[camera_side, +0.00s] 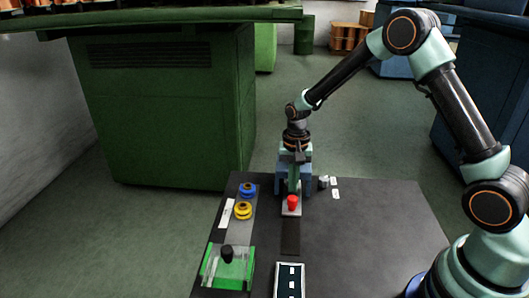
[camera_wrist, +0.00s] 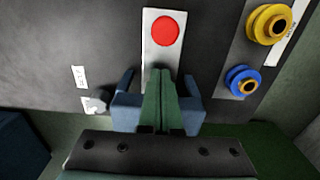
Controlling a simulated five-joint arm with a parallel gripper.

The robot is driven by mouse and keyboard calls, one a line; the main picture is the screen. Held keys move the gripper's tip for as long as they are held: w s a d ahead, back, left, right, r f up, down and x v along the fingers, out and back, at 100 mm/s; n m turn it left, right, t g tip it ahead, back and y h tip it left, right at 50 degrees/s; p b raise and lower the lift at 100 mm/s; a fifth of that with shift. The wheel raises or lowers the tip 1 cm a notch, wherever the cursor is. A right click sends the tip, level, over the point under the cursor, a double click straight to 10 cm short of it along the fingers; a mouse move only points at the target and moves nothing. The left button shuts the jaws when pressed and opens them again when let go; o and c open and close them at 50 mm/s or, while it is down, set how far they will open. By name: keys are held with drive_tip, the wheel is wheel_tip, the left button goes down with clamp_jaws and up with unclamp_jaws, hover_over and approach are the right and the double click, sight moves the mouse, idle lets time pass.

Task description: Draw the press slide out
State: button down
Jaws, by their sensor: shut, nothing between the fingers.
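The press slide is a pale grey plate (camera_side: 291,211) with a round red knob (camera_side: 292,202) on top. In the wrist view the plate (camera_wrist: 152,54) and red knob (camera_wrist: 165,31) lie just beyond my fingertips. Blue blocks of what looks like the press (camera_side: 306,185) stand at both sides of my fingers; one also shows in the wrist view (camera_wrist: 126,112). My gripper (camera_side: 293,187) is shut and empty, its green fingers (camera_wrist: 161,78) together over the plate's end, behind the knob in the side view. Whether the fingertips touch the plate cannot be told.
A dark strip (camera_side: 290,237) runs in front of the plate. To its left are a blue spool (camera_side: 247,189), a yellow spool (camera_side: 243,210) and a green box (camera_side: 227,268) with a black knob. A small grey knob (camera_side: 323,182) stands right. The right tabletop is clear.

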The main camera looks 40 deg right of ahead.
drive_tip(key=shift+s+a, duration=0.5)
drive_tip(key=shift+a, duration=0.05)
idle(0.4)
drive_tip(key=shift+s+a, duration=0.45)
drive_tip(key=shift+s, duration=0.05)
